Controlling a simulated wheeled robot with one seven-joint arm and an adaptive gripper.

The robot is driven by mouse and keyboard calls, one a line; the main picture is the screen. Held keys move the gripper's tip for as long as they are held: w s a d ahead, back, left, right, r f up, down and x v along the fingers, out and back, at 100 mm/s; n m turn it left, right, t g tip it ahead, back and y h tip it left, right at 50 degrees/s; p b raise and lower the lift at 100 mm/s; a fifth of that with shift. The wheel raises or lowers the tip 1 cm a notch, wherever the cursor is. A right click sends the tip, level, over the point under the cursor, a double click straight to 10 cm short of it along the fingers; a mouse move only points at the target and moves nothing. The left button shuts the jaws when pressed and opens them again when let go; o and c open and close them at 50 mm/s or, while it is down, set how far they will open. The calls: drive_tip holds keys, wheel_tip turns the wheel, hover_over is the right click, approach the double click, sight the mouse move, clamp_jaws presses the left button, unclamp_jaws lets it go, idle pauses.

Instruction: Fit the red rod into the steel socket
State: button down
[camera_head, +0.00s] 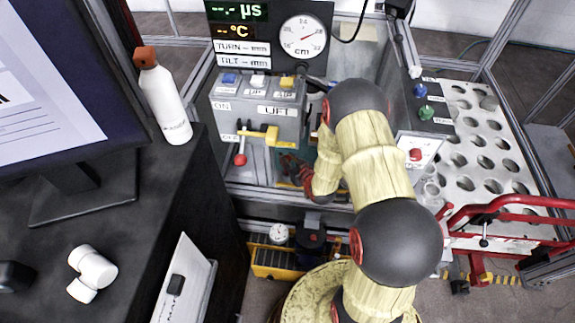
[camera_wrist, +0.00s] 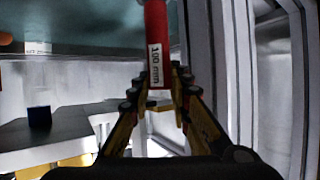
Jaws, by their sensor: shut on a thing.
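The red rod (camera_wrist: 157,25) stands upright in the wrist view, with a white "100 mm" label on its lower part. My gripper (camera_wrist: 157,78) is shut on the rod near its lower end, with black-and-yellow fingers on both sides. The rod's top runs out of the frame. In the head view my arm hides most of the area around the gripper, and I cannot make out the rod there. I cannot identify the steel socket for certain in either view.
A grey control box (camera_head: 258,108) marked LIFT carries a yellow lever and a red knob (camera_head: 240,159). A perforated light plate (camera_head: 470,160) and red tubing (camera_head: 500,203) are on the right. A dark desk (camera_head: 150,215) with a white bottle (camera_head: 163,100) is on the left.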

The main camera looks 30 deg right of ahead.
drive_tip(key=shift+w+f, duration=0.2)
drive_tip(key=shift+w+d+f+b, duration=0.1)
drive_tip(key=shift+w+f+b, duration=0.1)
drive_tip(key=shift+f+b, duration=1.15)
drive_tip(key=shift+f+p, duration=0.4)
drive_tip(key=shift+f, duration=0.05)
drive_tip(key=shift+f, duration=0.2)
drive_tip(key=c, duration=1.6)
unclamp_jaws()
drive_tip(key=shift+c, duration=0.2)
drive_tip(key=shift+r, duration=0.1)
